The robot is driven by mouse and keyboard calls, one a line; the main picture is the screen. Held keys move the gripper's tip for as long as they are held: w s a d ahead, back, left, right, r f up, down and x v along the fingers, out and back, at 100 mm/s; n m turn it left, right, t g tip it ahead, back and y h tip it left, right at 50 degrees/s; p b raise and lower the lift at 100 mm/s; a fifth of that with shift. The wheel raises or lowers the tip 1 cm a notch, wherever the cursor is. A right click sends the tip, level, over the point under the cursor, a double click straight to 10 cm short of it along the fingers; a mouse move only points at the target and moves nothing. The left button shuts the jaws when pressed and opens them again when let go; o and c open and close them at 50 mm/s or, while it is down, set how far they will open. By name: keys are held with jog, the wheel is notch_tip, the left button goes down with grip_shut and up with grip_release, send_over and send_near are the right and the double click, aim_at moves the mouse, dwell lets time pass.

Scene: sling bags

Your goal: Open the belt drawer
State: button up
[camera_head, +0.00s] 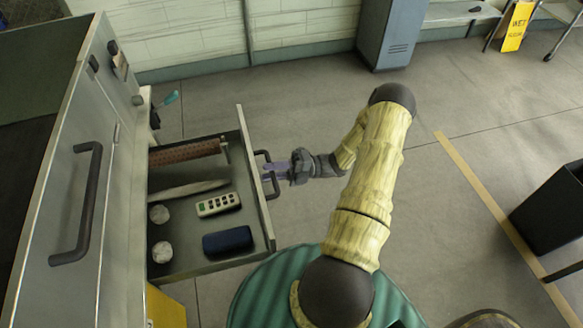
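A drawer (262,208) in the grey cabinet on the left is pulled well out, with its inside in view. It holds a rolled brown strip (185,152), a pale flat long item (188,188), a white remote with buttons (218,204), a dark blue case (228,241) and two pale round lumps (160,230). A dark bar handle (266,172) is on the drawer's front. My gripper (272,172) is at this handle, its fingertips reaching it. Whether the fingers are closed around the handle is too small to tell.
The cabinet (65,215) has another large dark handle (82,205) on its nearer front. A grey locker (390,35) stands against the back wall. A black bin (552,212) is at the right, near a yellow floor line (490,210).

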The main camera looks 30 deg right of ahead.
jog(key=b+v, duration=0.3)
jog(key=v, duration=1.4)
jog(key=shift+s+b, duration=0.15)
jog(key=shift+b, duration=0.25)
jog(key=shift+r, duration=0.1)
